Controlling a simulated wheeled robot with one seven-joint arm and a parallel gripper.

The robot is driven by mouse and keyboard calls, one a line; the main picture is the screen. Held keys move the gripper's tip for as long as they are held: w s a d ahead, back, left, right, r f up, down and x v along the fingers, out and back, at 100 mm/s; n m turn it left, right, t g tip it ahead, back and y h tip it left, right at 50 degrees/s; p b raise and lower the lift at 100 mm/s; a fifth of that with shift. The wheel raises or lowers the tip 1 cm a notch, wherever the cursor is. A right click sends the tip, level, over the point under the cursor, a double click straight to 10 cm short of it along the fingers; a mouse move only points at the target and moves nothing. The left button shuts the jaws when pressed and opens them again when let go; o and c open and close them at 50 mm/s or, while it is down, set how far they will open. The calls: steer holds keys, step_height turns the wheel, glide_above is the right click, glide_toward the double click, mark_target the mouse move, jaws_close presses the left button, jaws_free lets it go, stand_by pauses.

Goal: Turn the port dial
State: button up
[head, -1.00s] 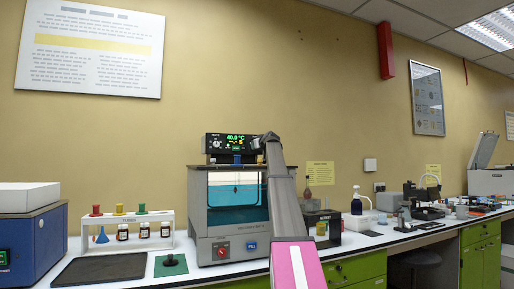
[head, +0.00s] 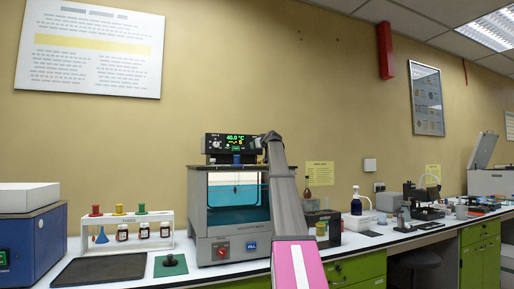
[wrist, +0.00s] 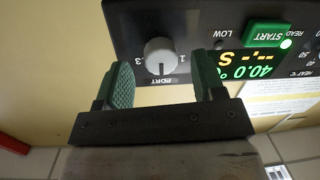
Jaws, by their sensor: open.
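The port dial (wrist: 161,56) is a round grey knob on the black control panel (head: 222,136) on top of the bath. In the upside-down wrist view its dark mark points toward the PORT lettering, between the 1 and the 3. My gripper (wrist: 165,80) is open, with one green-padded finger on either side of the dial and gaps between them. The fingers look apart from the dial; how far they reach along it is hard to tell. In the head view my gripper and arm cover the right end of the panel, hiding the dial.
The green START button (wrist: 268,32) and the display (wrist: 247,65) reading 40.0 lie close to the right finger in the wrist view. The glass-fronted bath (head: 238,215) stands below the panel. A rack with bottles (head: 122,217) stands left of it.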

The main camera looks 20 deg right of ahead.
steer(key=s, duration=0.8)
steer(key=shift+s+d+r, duration=0.35)
steer(key=shift+d+r, duration=0.05)
steer(key=shift+r, duration=0.05)
